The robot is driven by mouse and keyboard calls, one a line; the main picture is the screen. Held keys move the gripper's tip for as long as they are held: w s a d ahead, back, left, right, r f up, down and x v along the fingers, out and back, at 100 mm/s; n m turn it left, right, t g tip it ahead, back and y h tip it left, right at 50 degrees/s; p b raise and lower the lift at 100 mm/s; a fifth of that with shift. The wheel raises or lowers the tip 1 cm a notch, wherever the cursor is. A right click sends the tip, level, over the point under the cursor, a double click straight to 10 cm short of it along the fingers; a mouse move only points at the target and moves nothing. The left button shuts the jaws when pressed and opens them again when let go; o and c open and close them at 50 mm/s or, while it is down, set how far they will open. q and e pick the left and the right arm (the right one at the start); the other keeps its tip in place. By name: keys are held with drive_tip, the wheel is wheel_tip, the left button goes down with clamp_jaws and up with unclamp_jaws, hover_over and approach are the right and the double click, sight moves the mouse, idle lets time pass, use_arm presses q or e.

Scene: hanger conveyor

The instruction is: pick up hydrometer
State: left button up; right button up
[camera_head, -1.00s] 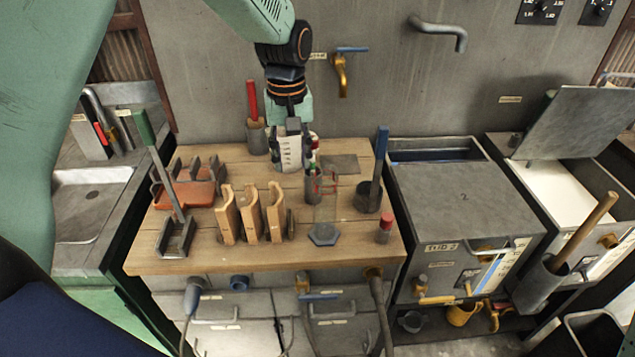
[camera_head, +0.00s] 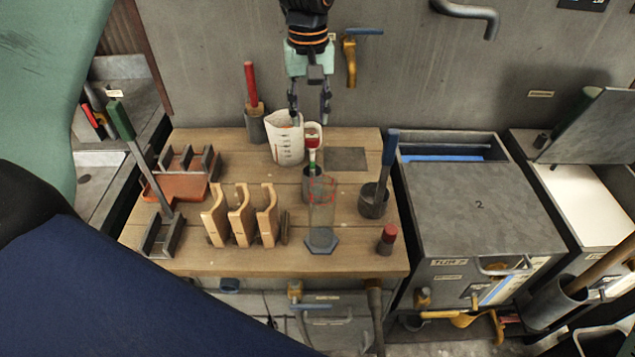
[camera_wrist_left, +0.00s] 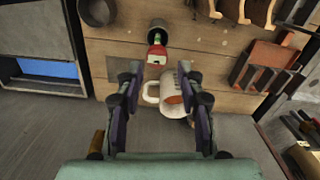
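The hydrometer appears to be the slim red, white and green piece (camera_head: 312,150) standing in a small dark cup (camera_head: 313,187) near the middle of the wooden bench. In the left wrist view the hydrometer (camera_wrist_left: 157,54) tilts out of its dark cup (camera_wrist_left: 158,27), ahead of and between my fingers. My left gripper (camera_head: 309,116) is open and empty, above and behind the hydrometer and apart from it. The left gripper (camera_wrist_left: 158,76) also shows open in the wrist view. My right gripper is not in view.
A white measuring jug (camera_head: 287,142) stands close to the hydrometer's left. A clear cylinder with a hexagonal foot (camera_head: 321,239) stands in front. Wooden racks (camera_head: 240,218), a blue-handled tool (camera_head: 386,165) in a pot and a red-capped bottle (camera_head: 387,239) stand around. A brass tap (camera_head: 350,62) is on the back wall.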

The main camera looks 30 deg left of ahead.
sight(312, 154)
use_arm(q)
drive_tip(key=shift+d, duration=0.2)
wheel_tip(312, 154, down, 7)
drive_tip(key=shift+a+f+p, duration=0.15)
drive_tip(key=shift+f+p, duration=0.05)
drive_tip(key=shift+p, duration=0.15)
drive_tip(key=f, duration=0.3)
drive_tip(key=shift+w+f+p, duration=0.25)
drive_tip(key=shift+f+p, duration=0.05)
drive_tip(key=shift+f, duration=0.1)
drive_tip(key=shift+w+a+f, duration=0.1)
drive_tip(key=shift+w+f, duration=0.15)
drive_tip(key=shift+f, duration=0.05)
drive_tip(key=shift+s+d+r, duration=0.2)
drive_tip(key=shift+s+r, duration=0.05)
drive_tip(key=shift+s, duration=0.05)
drive_tip(key=c, duration=0.4)
drive_tip(key=shift+c, duration=0.7)
drive_tip(key=shift+w+a+f, duration=0.15)
drive_tip(key=shift+f, duration=0.05)
drive_tip(key=shift+c, duration=0.2)
